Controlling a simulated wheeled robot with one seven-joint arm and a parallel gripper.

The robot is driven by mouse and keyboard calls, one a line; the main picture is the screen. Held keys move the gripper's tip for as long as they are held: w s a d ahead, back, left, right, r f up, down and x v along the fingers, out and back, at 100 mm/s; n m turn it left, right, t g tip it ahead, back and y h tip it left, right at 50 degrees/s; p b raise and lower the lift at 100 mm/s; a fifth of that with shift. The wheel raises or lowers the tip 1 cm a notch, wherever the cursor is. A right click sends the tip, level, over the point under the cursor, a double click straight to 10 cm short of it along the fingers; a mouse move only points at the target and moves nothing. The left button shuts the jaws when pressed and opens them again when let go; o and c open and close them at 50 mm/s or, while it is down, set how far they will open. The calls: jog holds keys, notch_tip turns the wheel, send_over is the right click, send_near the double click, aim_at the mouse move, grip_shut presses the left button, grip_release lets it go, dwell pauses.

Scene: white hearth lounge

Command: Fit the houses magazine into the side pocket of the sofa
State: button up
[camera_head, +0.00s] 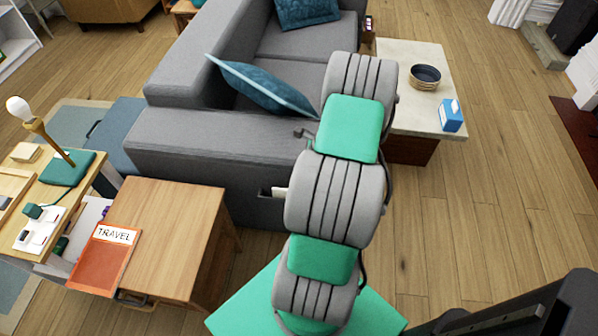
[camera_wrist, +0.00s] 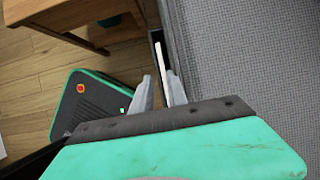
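The grey sofa (camera_head: 210,137) has a dark side pocket (camera_head: 264,192) on the outer face of its near arm. A pale thin edge (camera_head: 280,192) shows at the pocket, probably the houses magazine; my arm hides the rest. In the wrist view, a thin pale magazine edge (camera_wrist: 157,45) stands edge-on beside the dark pocket strip (camera_wrist: 174,45) and the sofa arm (camera_wrist: 240,60). My gripper (camera_wrist: 160,82) is around that edge, with a gap showing at the left finger, so it looks open. The cover is not readable, and how deep the magazine sits is unclear.
An orange TRAVEL magazine (camera_head: 100,262) lies on the wooden side table (camera_head: 172,220), left of the pocket. A desk (camera_head: 25,185) with small items stands farther left. A stone-topped table (camera_head: 395,60) holds a bowl (camera_head: 425,77) and tissue box (camera_head: 451,115). Floor at right is clear.

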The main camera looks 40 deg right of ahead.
jog(key=shift+w+d, duration=0.2)
jog(key=shift+d, duration=0.1)
jog(key=v, duration=0.7)
jog(key=shift+s+r, duration=0.25)
jog(key=shift+r, duration=0.15)
jog(key=shift+a, duration=0.1)
